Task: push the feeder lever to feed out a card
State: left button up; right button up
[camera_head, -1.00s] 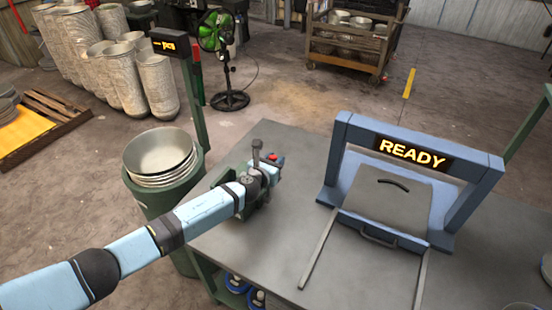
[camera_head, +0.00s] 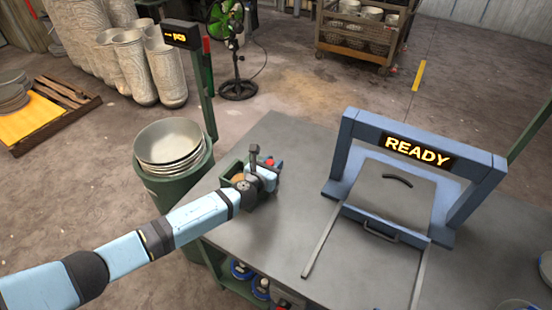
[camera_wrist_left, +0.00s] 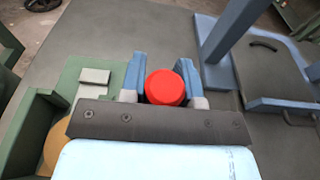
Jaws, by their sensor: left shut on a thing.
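The feeder is a small green box (camera_head: 231,170) on the left part of the table, with a tan disc-like content in its open top. It shows at the left of the left wrist view as green walls (camera_wrist_left: 98,72), with a tan round thing and a small pale plate (camera_wrist_left: 95,76). The lever's red knob (camera_wrist_left: 165,87) sits between the blue fingers of my left gripper (camera_wrist_left: 167,85). In the head view my left gripper (camera_head: 269,172) is at the feeder's right side, shut on the red knob (camera_head: 270,163). The lever's shaft is hidden. My right gripper is out of view.
A blue press frame (camera_head: 345,150) with a READY sign (camera_head: 417,151) stands at the right of the table (camera_head: 290,140). A green bin of stacked bowls (camera_head: 168,140) stands at the table's left edge. Bare tabletop lies between feeder and press.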

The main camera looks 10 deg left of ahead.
pick_arm(q)
jog(key=shift+s+a+f, duration=0.2)
jog(key=shift+s+a, duration=0.1)
jog(key=shift+s, duration=0.4)
jog(key=shift+s+a+f, duration=0.2)
jog(key=shift+s+a, duration=0.1)
jog(key=shift+s, duration=0.4)
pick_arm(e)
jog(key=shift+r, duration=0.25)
pick_arm(q)
jog(key=o, duration=1.6)
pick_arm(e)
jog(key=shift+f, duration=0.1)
pick_arm(q)
jog(key=p+v, duration=0.3)
jog(key=v, duration=0.7)
jog(key=shift+p, duration=0.35)
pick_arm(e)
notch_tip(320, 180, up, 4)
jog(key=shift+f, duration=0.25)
